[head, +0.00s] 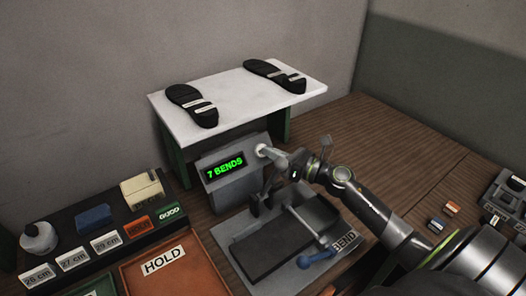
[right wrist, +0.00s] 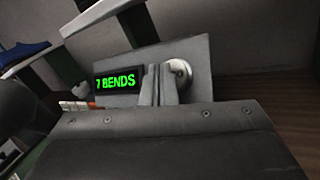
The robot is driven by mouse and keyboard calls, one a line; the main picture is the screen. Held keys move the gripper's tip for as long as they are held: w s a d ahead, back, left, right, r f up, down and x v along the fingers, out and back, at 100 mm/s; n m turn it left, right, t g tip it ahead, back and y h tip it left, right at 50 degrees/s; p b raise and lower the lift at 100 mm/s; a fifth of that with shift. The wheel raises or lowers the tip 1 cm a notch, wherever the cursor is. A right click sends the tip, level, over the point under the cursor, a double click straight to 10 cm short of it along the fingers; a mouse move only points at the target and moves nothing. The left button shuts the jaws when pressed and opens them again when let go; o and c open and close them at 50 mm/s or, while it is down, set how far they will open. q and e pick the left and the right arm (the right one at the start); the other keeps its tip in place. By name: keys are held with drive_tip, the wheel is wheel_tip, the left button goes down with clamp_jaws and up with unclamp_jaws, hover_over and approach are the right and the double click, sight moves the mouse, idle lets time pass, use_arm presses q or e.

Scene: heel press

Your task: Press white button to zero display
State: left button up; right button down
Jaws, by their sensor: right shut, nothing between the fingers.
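The display box (head: 232,186) stands behind the bending press, and its screen (head: 225,168) reads "7 BENDS" in green. The same screen (right wrist: 116,82) shows in the right wrist view. The white button (head: 261,149) is a round knob on the box, right of the screen. My right gripper (head: 275,157) is shut and empty, with its tips close by the button. In the right wrist view the shut fingers (right wrist: 160,84) partly cover the left side of the button (right wrist: 181,73). Whether they touch it I cannot tell. My left gripper is not in view.
The press (head: 280,243) with its blue-ended handle (head: 318,257) lies below my right arm. Left are a labelled rack (head: 98,240) and an orange HOLD tray (head: 160,270). Small blocks (head: 443,217) lie right.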

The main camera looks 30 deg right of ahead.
drive_tip(key=shift+w+f+b, duration=0.35)
drive_tip(key=shift+w+f, duration=0.05)
drive_tip(key=shift+w, duration=0.05)
idle(0.9)
idle(0.3)
drive_tip(key=shift+s+r+p, duration=0.45)
drive_tip(key=shift+s+r, duration=0.1)
drive_tip(key=shift+s, duration=0.15)
drive_tip(key=s+r, duration=0.1)
drive_tip(key=s, duration=0.1)
drive_tip(key=s+r+p, duration=0.1)
drive_tip(key=s+r, duration=0.1)
drive_tip(key=shift+d+p, duration=0.15)
drive_tip(key=shift+p, duration=0.15)
idle(0.9)
